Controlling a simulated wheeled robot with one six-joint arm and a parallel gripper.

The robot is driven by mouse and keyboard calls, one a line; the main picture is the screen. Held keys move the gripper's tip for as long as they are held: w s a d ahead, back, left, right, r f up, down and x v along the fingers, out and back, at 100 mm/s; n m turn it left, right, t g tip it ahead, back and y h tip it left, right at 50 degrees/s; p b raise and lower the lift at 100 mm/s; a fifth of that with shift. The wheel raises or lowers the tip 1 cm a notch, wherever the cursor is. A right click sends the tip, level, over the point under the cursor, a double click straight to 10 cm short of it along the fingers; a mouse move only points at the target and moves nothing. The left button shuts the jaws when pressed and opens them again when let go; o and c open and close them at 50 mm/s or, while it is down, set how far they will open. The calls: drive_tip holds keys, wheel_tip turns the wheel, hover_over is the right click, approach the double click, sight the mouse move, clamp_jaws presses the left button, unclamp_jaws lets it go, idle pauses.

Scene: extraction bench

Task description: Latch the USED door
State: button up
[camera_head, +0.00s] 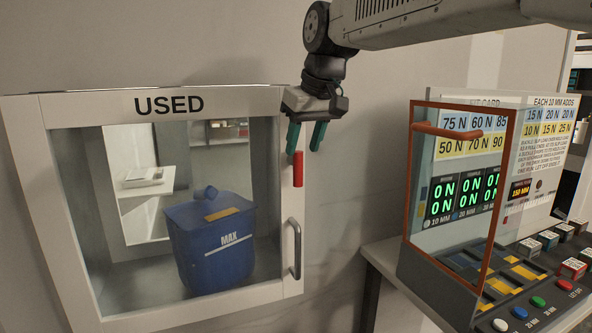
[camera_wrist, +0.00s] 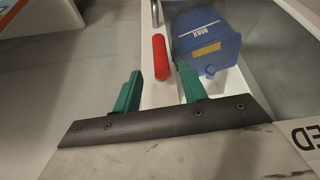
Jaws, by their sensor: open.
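The USED door (camera_head: 155,108) is a white-framed glass panel at the left in the head view, and it looks closed or nearly so; I cannot tell exactly. A red latch handle (camera_head: 298,169) stands upright on its right frame, below the lettering's level. It also shows in the wrist view (camera_wrist: 160,57), just beyond my fingertips. A grey pull handle (camera_head: 295,248) sits lower on the same frame. My gripper (camera_head: 306,136) points down with its green fingers apart and empty, just above the red handle. In the wrist view the fingers (camera_wrist: 160,82) lie on either side of the handle's line.
A blue bin marked MAX (camera_head: 212,242) stands behind the glass. To the right is a bench with an orange-framed clear guard (camera_head: 460,135), green displays and several buttons (camera_head: 538,301). Bare wall lies between the door and bench.

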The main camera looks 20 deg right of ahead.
sight(297, 170)
drive_tip(key=x, duration=0.7)
drive_tip(key=shift+a+f, duration=0.1)
drive_tip(key=shift+f, duration=0.1)
drive_tip(key=shift+c, duration=0.3)
clamp_jaws()
